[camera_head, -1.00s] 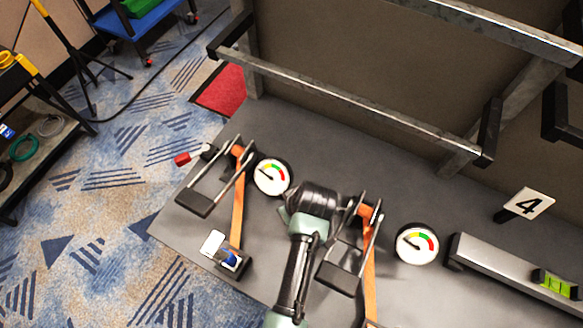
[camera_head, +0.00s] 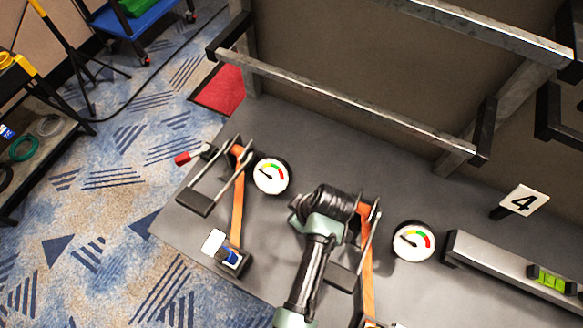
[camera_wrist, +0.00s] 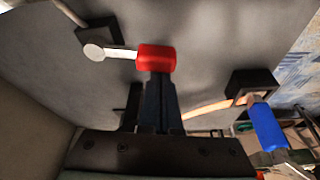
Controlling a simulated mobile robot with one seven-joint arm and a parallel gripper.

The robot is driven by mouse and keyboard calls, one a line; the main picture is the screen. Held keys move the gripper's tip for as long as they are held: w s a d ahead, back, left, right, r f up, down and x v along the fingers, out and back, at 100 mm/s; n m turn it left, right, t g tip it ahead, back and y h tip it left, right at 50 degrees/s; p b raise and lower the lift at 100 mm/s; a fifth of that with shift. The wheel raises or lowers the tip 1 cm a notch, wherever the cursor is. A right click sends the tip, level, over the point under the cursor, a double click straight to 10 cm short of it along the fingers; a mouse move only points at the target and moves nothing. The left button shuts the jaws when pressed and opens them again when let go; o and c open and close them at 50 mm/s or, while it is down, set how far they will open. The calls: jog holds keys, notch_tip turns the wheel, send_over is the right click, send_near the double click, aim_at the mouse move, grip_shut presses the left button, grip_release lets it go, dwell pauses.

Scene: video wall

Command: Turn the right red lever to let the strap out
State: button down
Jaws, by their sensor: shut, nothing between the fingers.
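In the wrist view a red lever grip (camera_wrist: 156,58) sits on a pale metal arm that ends in a round pivot at the left. My gripper (camera_wrist: 157,78) is shut, its fingertips right at the lower edge of the grip; nothing is between them. I cannot tell whether they touch it. In the head view my arm hides this lever and the fingertips. The right orange strap (camera_head: 367,265) runs down beside my arm. The left red lever (camera_head: 188,156) sticks out left of the left ratchet, with its own orange strap (camera_head: 238,215).
Round gauges stand beside the left (camera_head: 271,175) and right (camera_head: 413,241) straps. Metal rails (camera_head: 340,100) cross behind. A blue handle (camera_wrist: 268,127) shows at the wrist view's right.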

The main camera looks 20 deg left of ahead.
jog(key=shift+s+d+n+g, duration=0.2)
jog(key=shift+d+n+g, duration=0.05)
jog(key=shift+d+n, duration=0.3)
jog(key=shift+s+d+n+g, duration=0.15)
jog(key=shift+d+n+g, duration=0.2)
jog(key=shift+n, duration=0.3)
jog(key=shift+d+p, duration=0.35)
jog(key=shift+d, duration=0.05)
jog(key=shift+s+d, duration=0.1)
jog(key=shift+s, duration=0.05)
jog(key=shift+s+d+p, duration=0.45)
jog(key=shift+r, duration=0.15)
